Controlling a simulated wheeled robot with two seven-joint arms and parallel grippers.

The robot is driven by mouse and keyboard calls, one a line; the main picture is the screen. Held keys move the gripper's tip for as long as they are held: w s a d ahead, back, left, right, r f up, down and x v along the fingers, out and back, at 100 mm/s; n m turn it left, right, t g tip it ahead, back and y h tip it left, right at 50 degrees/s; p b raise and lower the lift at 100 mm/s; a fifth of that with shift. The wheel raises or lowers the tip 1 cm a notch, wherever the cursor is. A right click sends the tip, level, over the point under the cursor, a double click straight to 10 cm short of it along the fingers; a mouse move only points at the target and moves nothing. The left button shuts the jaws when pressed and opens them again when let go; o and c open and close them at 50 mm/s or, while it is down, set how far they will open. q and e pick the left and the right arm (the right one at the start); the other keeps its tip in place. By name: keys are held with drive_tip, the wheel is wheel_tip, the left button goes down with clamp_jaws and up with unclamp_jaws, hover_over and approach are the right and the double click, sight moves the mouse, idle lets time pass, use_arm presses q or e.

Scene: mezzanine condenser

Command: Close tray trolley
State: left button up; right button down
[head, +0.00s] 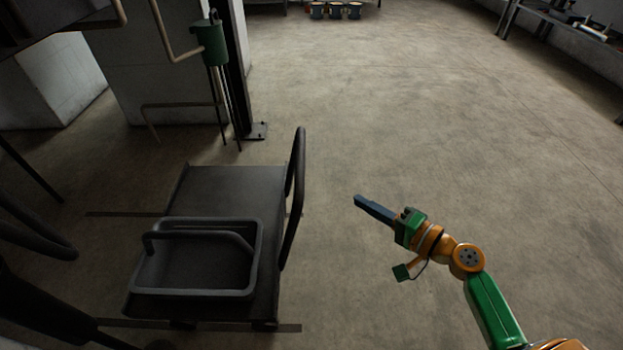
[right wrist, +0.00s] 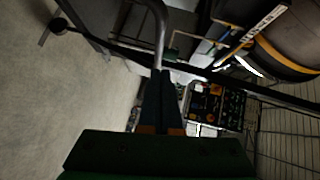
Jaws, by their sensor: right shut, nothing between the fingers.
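The tray trolley (head: 225,187) is a dark flat platform low on the floor at the left of the head view. A grey tray (head: 192,293) with a raised rim and a bar handle (head: 200,235) lies on its near part. A tall dark push-handle loop (head: 293,195) stands upright along the trolley's right side. My right gripper (head: 358,200) is shut and empty, to the right of the push handle and apart from it in the picture. Its closed fingers also show in the right wrist view (right wrist: 167,72), close to a grey tube in the picture. My left gripper is not seen.
A green canister (head: 210,43) on thin legs and a dark post (head: 238,70) stand behind the trolley. Dark pipes cross the left edge. A shelf (head: 570,22) runs along the far right wall. The floor (head: 430,100) in the middle and right is clear.

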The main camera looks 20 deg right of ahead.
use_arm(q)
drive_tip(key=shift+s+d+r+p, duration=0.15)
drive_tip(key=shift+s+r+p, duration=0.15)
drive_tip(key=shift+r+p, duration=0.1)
use_arm(e)
drive_tip(key=w+a+f, duration=0.2)
drive_tip(key=w+a, duration=0.6)
drive_tip(key=shift+w, duration=0.3)
